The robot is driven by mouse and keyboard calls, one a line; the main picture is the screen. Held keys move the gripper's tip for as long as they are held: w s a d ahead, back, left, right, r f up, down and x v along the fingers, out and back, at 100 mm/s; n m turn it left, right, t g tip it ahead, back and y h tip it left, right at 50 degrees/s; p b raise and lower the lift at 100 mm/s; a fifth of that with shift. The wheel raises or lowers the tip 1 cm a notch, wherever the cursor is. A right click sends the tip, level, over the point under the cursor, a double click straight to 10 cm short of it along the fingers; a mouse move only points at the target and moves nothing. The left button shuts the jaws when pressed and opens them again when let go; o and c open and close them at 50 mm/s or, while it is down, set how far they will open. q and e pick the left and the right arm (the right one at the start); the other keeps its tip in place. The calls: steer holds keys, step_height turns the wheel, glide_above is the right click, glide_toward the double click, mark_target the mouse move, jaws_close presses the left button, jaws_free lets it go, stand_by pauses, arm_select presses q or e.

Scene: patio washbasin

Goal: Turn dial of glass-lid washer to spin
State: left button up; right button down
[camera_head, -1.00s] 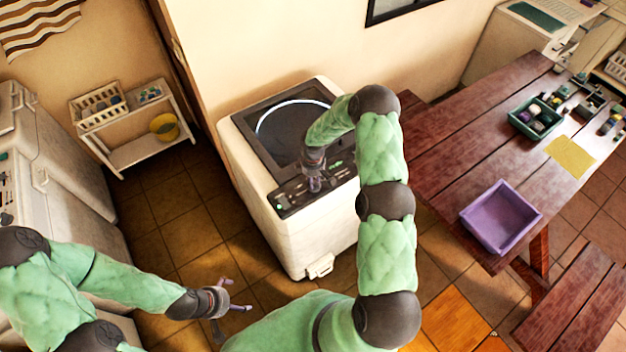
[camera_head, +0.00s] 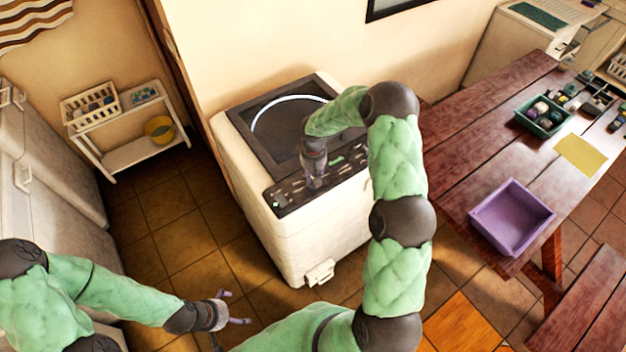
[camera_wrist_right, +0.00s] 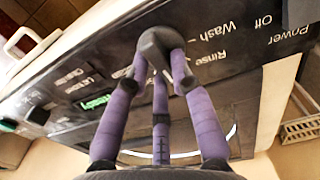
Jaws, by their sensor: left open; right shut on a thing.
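The white washer (camera_head: 300,245) with a dark glass lid (camera_head: 262,150) stands against the wall, its lid down. Its black control panel (camera_head: 285,198) runs along the front top edge. My right gripper (camera_head: 315,182) is at the panel. In the right wrist view its purple fingers (camera_wrist_right: 160,72) are shut on the dark grey dial (camera_wrist_right: 158,45). The labels Off, Wash and Rinse show beside the dial. A spin label is not readable, and I cannot tell where the dial points. My left gripper (camera_head: 238,308) is open and empty, low above the floor, away from the washer.
A wooden table (camera_head: 455,170) stands right of the washer, with a purple bin (camera_head: 512,218) and a green crate (camera_head: 541,118). A white shelf (camera_head: 132,152) is at the left. Tiled floor (camera_head: 190,235) is free between shelf and washer.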

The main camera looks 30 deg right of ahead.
steer(key=shift+m+b, duration=0.4)
steer(key=shift+m, duration=0.1)
steer(key=c, duration=1.1)
jaws_free()
steer(key=shift+o, duration=0.2)
step_height(320, 180, up, 12)
steer(key=shift+d, duration=0.1)
